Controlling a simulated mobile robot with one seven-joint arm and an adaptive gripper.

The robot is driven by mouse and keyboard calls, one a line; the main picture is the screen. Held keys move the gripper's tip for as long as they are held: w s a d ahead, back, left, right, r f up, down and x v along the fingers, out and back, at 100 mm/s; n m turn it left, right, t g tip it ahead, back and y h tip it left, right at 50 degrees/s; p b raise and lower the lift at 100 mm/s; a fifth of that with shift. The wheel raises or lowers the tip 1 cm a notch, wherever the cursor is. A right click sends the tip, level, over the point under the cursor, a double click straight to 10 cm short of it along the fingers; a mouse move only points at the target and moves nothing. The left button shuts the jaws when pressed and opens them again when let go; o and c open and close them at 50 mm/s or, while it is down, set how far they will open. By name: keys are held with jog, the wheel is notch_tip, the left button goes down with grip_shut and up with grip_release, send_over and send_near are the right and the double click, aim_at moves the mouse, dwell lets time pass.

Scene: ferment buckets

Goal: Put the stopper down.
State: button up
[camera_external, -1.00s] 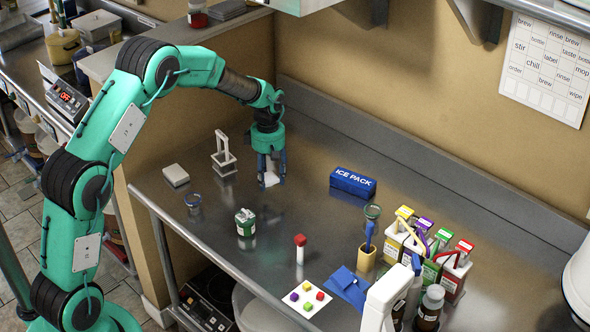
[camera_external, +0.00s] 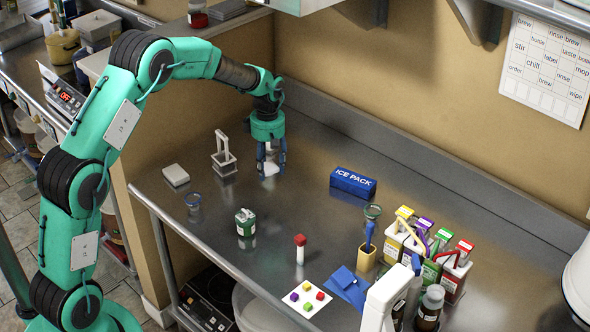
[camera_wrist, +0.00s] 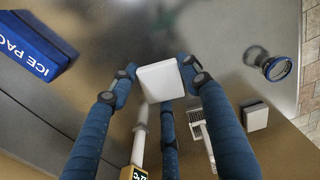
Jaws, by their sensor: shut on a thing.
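The stopper looks like a pale, blocky piece with a square face (camera_wrist: 161,81). My gripper (camera_wrist: 158,84) is shut on it, with dark blue fingers around its sides in the wrist view. In the external view my gripper (camera_external: 271,163) points down over the back left of the steel table, with the stopper (camera_external: 269,169) low between its fingertips. I cannot tell whether the stopper touches the table. The fingers hide part of it.
The blue ice pack (camera_external: 353,182) lies to the right. A white stand (camera_external: 224,160), a pale block (camera_external: 176,175), a blue-rimmed glass (camera_external: 193,200) and a green-and-white item (camera_external: 245,222) are on the left. A yellow-ended rod (camera_wrist: 139,150) is behind my fingers. Bare steel lies in front.

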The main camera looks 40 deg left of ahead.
jog(key=s+d+f+n, duration=0.1)
jog(key=s+d, duration=0.4)
jog(key=d, duration=0.1)
jog(key=s+d+f+n+p, duration=0.1)
jog(key=s+d+f, duration=0.1)
jog(key=s+d, duration=0.3)
jog(key=s+d+f+n+p, duration=0.1)
jog(key=s+d, duration=0.5)
jog(key=d, duration=0.2)
jog(key=shift+d+f, duration=0.1)
jog(key=shift+f, duration=0.3)
jog(key=shift+w, duration=0.1)
jog(key=shift+w, duration=0.1)
jog(key=b, duration=0.2)
send_over(318, 229)
jog(key=shift+w+f, duration=0.1)
jog(key=shift+f, duration=0.65)
jog(key=shift+f, duration=1.75)
jog(key=shift+f, duration=0.15)
